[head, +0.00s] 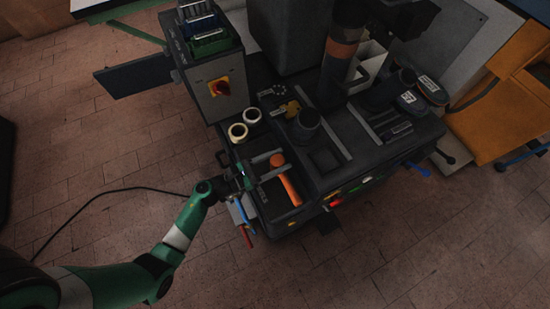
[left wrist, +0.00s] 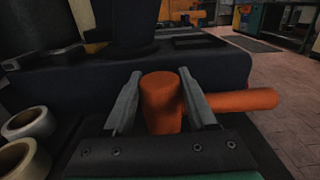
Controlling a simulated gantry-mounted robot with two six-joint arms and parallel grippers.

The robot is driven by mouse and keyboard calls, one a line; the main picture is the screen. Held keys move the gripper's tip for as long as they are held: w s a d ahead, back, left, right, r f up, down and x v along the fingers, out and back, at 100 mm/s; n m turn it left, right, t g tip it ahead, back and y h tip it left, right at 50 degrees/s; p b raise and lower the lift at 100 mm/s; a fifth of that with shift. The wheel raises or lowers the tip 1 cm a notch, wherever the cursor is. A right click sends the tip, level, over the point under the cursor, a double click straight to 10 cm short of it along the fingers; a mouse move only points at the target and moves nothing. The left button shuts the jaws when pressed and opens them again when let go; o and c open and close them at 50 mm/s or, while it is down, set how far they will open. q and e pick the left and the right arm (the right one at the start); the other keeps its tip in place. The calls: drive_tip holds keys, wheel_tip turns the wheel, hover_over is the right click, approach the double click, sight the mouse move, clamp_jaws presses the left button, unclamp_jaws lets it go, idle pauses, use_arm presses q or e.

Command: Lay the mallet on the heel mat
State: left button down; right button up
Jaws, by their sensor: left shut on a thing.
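The orange mallet (head: 289,188) is at the front left of the dark press bench in the head view. In the left wrist view its thick orange part (left wrist: 161,104) stands between the fingers, and another orange length (left wrist: 246,101) runs off to the right. My left gripper (head: 270,167) is shut on the mallet; its grey fingers show on both sides of it in the left wrist view (left wrist: 164,98). I cannot tell whether the mallet touches the surface below. A dark patch with pale lettering lies beside it; I cannot tell whether this is the heel mat. My right gripper is out of view.
Two pale tape rolls (head: 238,132) stand just behind my left gripper. A grey control box (head: 217,90) with a red-yellow switch rises behind them. The press column (head: 341,60) stands behind the mallet. A blue and a red handled tool (head: 246,234) hang at the bench's left edge.

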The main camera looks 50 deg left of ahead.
use_arm(q)
drive_tip(key=shift+w+f, duration=0.1)
drive_tip(key=shift+f, duration=0.25)
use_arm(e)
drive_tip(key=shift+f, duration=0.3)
use_arm(q)
drive_tip(key=shift+f, duration=0.2)
drive_tip(key=shift+c, duration=1)
unclamp_jaws()
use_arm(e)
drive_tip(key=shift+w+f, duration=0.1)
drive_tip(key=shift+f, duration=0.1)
use_arm(q)
drive_tip(key=shift+r, duration=0.2)
drive_tip(key=shift+s+a, duration=0.2)
drive_tip(key=shift+s, duration=0.05)
drive_tip(key=p+v, duration=0.1)
drive_tip(key=v, duration=1)
drive_tip(key=shift+s, duration=0.2)
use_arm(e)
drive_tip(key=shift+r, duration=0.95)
